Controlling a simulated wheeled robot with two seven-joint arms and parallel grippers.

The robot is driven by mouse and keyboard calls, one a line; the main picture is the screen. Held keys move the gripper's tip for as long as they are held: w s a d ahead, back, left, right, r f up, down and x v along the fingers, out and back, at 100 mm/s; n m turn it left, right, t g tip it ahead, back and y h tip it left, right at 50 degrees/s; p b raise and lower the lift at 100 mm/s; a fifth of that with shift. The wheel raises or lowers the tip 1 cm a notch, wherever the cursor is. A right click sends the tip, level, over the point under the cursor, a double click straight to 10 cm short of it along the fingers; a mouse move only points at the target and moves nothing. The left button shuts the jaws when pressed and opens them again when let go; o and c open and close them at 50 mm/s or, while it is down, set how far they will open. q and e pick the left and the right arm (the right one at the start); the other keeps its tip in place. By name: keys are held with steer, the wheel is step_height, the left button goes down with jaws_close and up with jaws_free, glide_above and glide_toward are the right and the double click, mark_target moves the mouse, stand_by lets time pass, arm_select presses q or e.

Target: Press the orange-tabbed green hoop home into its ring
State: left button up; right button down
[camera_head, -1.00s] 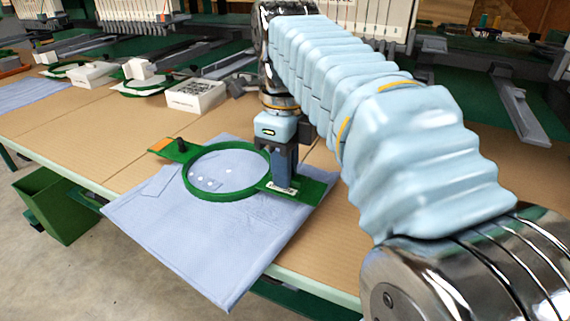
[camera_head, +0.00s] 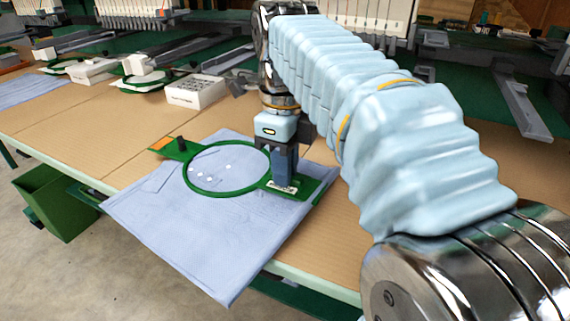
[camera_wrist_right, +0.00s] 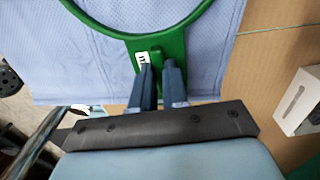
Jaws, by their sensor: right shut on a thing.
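The green hoop (camera_head: 222,192) lies on the pale blue cloth (camera_head: 160,235), which shows inside its circle with several small white spots. An orange patch (camera_head: 162,145) and a black knob (camera_head: 181,144) are on the green tab at its left. The hoop sits low, and I cannot tell it apart from the ring under it. My right gripper (camera_head: 285,182) points down and is shut on the hoop's right-hand tab, next to a white label. The right wrist view shows its fingers (camera_wrist_right: 158,75) at this green tab (camera_wrist_right: 158,48). My left gripper is not in view.
The cloth hangs over the front edge of the brown worktable (camera_head: 110,155). A white box (camera_head: 196,92) stands behind the hoop. A green bin (camera_head: 55,203) is on the floor at left. Embroidery machines (camera_head: 360,20) line the back. The tabletop left of the cloth is clear.

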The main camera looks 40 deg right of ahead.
steer(key=c, duration=1.1)
jaws_free()
steer(key=shift+o, duration=0.2)
step_height(320, 180, up, 12)
steer(key=p, duration=0.2)
